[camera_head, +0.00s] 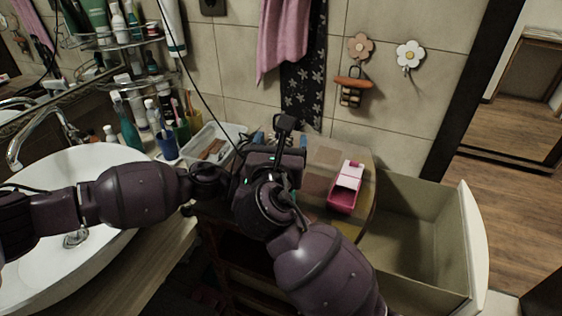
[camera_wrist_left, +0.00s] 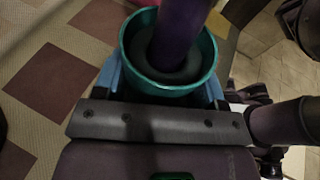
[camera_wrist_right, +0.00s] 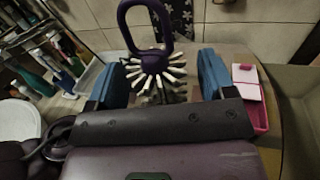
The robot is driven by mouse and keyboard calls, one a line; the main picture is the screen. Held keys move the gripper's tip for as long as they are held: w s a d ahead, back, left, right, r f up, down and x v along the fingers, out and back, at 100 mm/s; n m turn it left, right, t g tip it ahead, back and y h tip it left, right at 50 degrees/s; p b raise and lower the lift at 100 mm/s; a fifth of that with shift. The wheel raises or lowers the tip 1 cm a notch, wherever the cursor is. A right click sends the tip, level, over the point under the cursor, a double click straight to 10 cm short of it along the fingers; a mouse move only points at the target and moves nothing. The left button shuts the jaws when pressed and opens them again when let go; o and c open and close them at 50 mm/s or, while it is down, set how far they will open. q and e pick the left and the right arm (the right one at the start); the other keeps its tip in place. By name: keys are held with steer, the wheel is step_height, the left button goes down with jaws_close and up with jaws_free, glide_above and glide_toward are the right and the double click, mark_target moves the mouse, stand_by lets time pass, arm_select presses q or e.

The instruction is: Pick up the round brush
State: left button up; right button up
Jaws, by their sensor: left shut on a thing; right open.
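In the right wrist view a round brush (camera_wrist_right: 153,72) with a purple loop handle and pale bristles shows between the fingers of my right gripper (camera_wrist_right: 161,66). These blue fingers stand wide open, one to each side of it, and I cannot tell whether either touches it. In the left wrist view my left gripper (camera_wrist_left: 165,78) is shut on a teal cup (camera_wrist_left: 207,63). A dark purple cylinder reaches into the cup's mouth; I cannot tell what it is. My left gripper is hidden in the head view.
A pink and white box (camera_head: 346,187) lies on the cabinet top's right side. An open beige bin (camera_head: 412,225) stands right of it. A white tray (camera_head: 212,146), a blue cup (camera_head: 167,146) and the sink (camera_head: 95,170) are left. Bottles crowd the corner shelves.

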steer(key=shift+c, duration=0.4)
steer(key=c, duration=0.9)
steer(key=shift+r, duration=0.3)
steer(key=r, duration=0.6)
steer(key=shift+s+a+r, duration=0.1)
steer(key=shift+s+r, duration=0.15)
steer(key=shift+s, duration=0.1)
steer(key=s, duration=0.5)
steer(key=s+a, duration=0.1)
steer(key=s, duration=0.5)
steer(key=s+a, duration=0.1)
steer(key=s, duration=0.5)
steer(key=shift+s+a, duration=0.1)
steer(key=shift+a, duration=0.05)
